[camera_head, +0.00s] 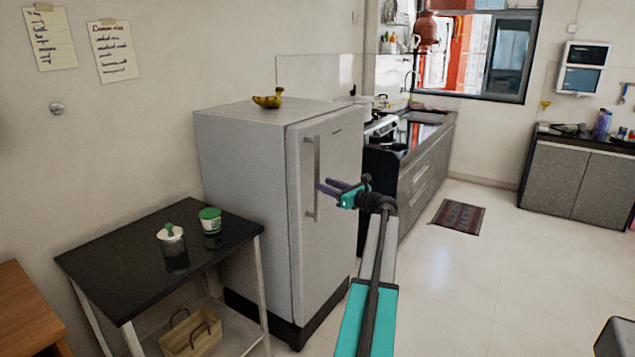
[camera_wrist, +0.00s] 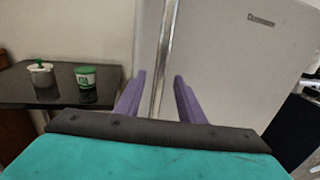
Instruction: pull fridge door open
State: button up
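The fridge (camera_head: 245,190) is a pale grey, low unit. Its door (camera_head: 338,235) faces right and looks shut. A long vertical metal handle (camera_head: 312,150) runs along the door's left side; it also shows in the wrist view (camera_wrist: 166,45). My gripper (camera_head: 322,186) is at the handle, around its middle height. In the wrist view my gripper (camera_wrist: 160,76) has its two purple fingers apart, with the handle appearing between them. Whether the fingers touch the handle cannot be told.
A black table (camera_head: 100,258) with a lidded jar (camera_head: 172,250) and a green-white tub (camera_head: 210,220) stands left of the fridge. Bananas (camera_head: 268,100) lie on the fridge top. A counter (camera_head: 425,165) stands behind the fridge. The floor (camera_head: 500,280) to the right is largely clear.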

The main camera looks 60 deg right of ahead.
jog(key=x, duration=0.5)
jog(key=shift+w, duration=0.1)
grip_shut()
